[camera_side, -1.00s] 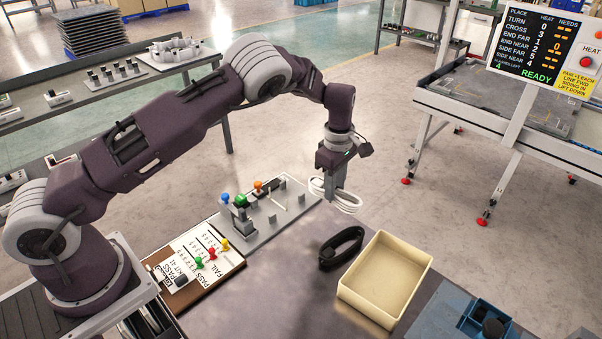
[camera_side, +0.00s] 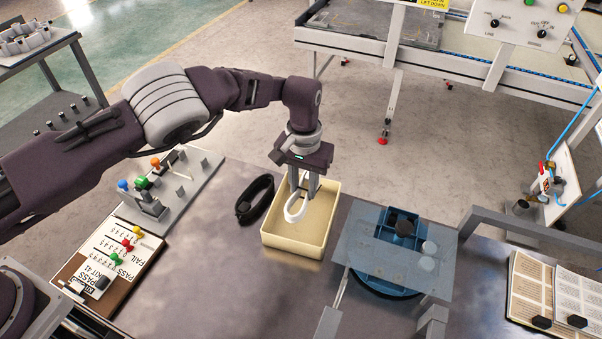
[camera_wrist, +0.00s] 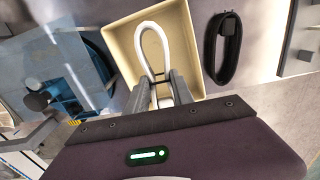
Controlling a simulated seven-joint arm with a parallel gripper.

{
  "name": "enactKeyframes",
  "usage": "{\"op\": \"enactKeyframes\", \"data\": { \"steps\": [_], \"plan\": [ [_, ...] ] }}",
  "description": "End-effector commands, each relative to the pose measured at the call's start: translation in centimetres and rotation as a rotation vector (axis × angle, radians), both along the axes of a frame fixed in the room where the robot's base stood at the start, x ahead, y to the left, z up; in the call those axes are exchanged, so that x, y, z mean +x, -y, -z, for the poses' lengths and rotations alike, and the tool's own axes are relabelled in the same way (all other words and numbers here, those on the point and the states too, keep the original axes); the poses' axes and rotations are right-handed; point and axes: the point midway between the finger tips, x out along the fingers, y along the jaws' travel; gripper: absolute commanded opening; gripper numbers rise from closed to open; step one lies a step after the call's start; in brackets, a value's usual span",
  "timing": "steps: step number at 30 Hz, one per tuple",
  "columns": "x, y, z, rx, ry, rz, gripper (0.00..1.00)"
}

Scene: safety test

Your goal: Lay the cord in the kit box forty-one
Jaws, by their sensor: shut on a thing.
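My gripper (camera_side: 303,194) is shut on a white looped cord (camera_side: 296,211) and points down over the cream kit box (camera_side: 290,246). The cord's loop hangs below the fingers, within the box's outline; I cannot tell if it touches the floor. In the wrist view, my gripper (camera_wrist: 162,92) pinches the white cord (camera_wrist: 143,36) near a dark tie, and the loop spreads over the open kit box (camera_wrist: 113,62). The box looks otherwise empty. No number shows on it.
A black coiled cord (camera_side: 255,200) lies just left of the box. A test board (camera_side: 175,195) with coloured knobs and a PASS/FAIL card (camera_side: 115,248) stand further left. A blue fixture (camera_side: 385,245) under a clear plate is to the right, then an open book (camera_side: 560,295).

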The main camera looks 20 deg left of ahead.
Motion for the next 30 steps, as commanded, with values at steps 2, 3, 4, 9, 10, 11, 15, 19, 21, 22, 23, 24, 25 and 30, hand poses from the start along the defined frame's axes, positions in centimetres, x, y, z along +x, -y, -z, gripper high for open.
{"op": "enactKeyframes", "data": {
  "steps": [2,3,4,9,10,11,15,19,21,22,23,24,25,30],
  "plan": [
    [-0.1,0.0,1.1,0.001,-0.001,0.000,0.00],
    [0.0,0.0,1.6,0.001,0.000,0.000,0.00],
    [0.0,0.0,2.0,0.001,0.000,0.000,0.00],
    [0.0,0.0,4.2,0.001,0.001,-0.001,0.00],
    [0.0,0.0,4.6,0.001,0.000,-0.001,0.00],
    [0.0,-0.1,5.0,0.002,0.000,-0.001,0.00],
    [0.0,0.0,6.4,-0.001,0.000,-0.001,0.00],
    [0.0,0.0,7.3,-0.001,0.000,-0.002,0.00],
    [0.0,0.0,7.5,-0.001,0.001,-0.002,0.00],
    [0.0,0.0,7.5,-0.001,0.001,-0.002,0.00],
    [0.0,0.0,7.6,-0.001,0.001,-0.002,0.00],
    [0.0,0.0,7.6,-0.001,0.002,-0.002,0.00],
    [0.0,0.0,7.6,-0.001,0.001,-0.002,0.00],
    [0.0,0.0,7.6,-0.001,0.001,-0.002,0.32]
  ]
}}
